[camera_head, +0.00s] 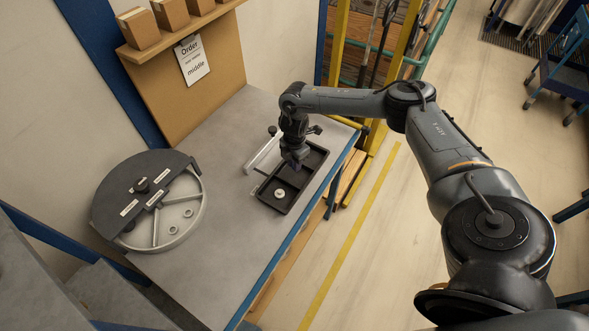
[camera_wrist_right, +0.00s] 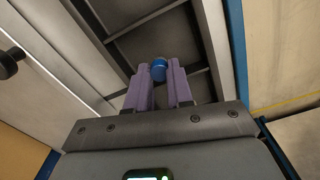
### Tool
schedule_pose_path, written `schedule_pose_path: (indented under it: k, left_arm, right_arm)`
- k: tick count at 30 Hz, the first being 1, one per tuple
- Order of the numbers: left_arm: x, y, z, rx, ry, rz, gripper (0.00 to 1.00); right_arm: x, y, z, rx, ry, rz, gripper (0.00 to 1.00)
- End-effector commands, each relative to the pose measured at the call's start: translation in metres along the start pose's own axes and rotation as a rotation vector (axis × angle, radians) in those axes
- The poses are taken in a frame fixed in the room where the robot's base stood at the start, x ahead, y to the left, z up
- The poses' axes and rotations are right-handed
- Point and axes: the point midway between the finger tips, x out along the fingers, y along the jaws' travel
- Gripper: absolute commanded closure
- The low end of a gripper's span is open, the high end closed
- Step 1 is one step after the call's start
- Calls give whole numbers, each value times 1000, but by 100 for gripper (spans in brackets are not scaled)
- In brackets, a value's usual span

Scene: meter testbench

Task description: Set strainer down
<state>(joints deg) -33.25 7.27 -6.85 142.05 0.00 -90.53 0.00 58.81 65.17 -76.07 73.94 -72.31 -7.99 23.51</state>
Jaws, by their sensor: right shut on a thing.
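My right gripper (camera_head: 295,161) points down over the far part of the black tray (camera_head: 268,201) on the grey bench. In the right wrist view its two purple fingers (camera_wrist_right: 160,80) are shut on a small blue round thing (camera_wrist_right: 158,66), which I take to be the strainer. It sits at the fingertips with the tray's dark compartments and dividers behind it. I cannot tell whether it touches the tray floor. The head view hides it behind the gripper. My left gripper is not in view.
A small pale round part (camera_head: 280,193) lies in the tray's near compartment. A light bar-shaped fixture (camera_head: 262,156) lies along the tray's left side. A round grey fixture with a dark half cover (camera_head: 140,190) stands at left. The bench (camera_head: 215,245) is clear in front.

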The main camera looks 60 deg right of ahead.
Motion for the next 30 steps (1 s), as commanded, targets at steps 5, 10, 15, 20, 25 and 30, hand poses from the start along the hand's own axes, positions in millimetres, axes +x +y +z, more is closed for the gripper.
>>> schedule_pose_path:
  k: [5, 10, 15, 20, 25, 30]
  left_arm:
    - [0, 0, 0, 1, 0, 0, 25]
    - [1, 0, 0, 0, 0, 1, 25]
    - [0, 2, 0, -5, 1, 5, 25]
    - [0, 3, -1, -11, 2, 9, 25]
    - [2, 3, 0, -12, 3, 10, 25]
    - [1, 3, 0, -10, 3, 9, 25]
  right_arm:
    - [16, 0, 0, 0, -1, -2, 100]
    - [35, 0, 0, 1, 0, -1, 100]
    - [40, 0, 0, 0, 0, 0, 100]
    - [40, 0, 0, 0, 0, 0, 100]
    - [44, 0, 0, 0, 0, -1, 100]
    - [43, 0, 0, 0, 0, 0, 54]
